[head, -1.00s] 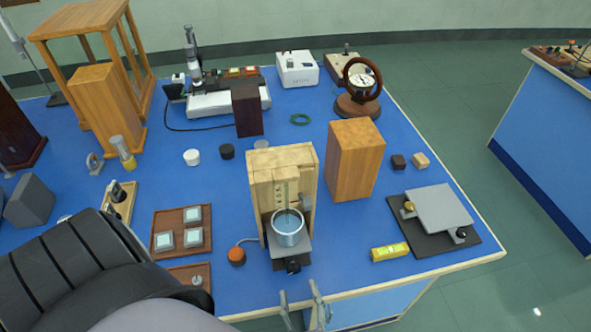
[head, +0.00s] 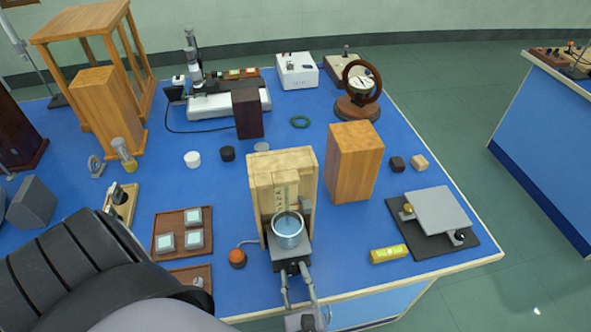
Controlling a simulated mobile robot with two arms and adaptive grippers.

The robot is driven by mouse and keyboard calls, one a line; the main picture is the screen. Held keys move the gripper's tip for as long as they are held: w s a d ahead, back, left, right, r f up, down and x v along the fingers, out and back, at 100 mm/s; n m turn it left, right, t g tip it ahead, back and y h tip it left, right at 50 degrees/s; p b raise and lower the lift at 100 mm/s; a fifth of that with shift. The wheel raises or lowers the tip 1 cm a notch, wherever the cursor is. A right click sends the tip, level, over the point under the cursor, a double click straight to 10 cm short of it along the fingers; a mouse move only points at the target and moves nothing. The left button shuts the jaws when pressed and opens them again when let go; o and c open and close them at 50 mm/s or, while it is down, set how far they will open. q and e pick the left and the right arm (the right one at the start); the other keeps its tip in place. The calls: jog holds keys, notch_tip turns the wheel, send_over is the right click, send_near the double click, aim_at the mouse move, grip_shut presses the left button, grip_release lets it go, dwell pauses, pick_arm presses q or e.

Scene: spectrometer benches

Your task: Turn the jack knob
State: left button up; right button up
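A small jack (head: 288,251) with a grey top stands at the front of the blue bench, before a pale wooden block stand. A metal cup (head: 288,231) of bluish liquid sits on it. The jack's black knob (head: 292,267) faces the front edge and is partly hidden by my fingers. My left gripper (head: 295,274) comes up from below the bench's front edge, with one finger on each side of the knob. The fingers are apart; contact with the knob cannot be made out. My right gripper is not in view.
An orange-red round button (head: 237,258) with a cable lies just left of the jack. A yellow level (head: 388,254) and a second, flat jack (head: 439,211) lie to the right. A wooden block (head: 354,163) stands behind. Trays (head: 182,232) are at left.

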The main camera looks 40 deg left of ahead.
pick_arm(q)
jog(key=c, duration=0.7)
jog(key=shift+o, duration=0.2)
jog(key=shift+n, duration=0.3)
jog(key=n, duration=0.2)
jog(key=shift+n, duration=0.3)
jog(key=shift+n+b, duration=0.45)
jog(key=shift+n, duration=1.35)
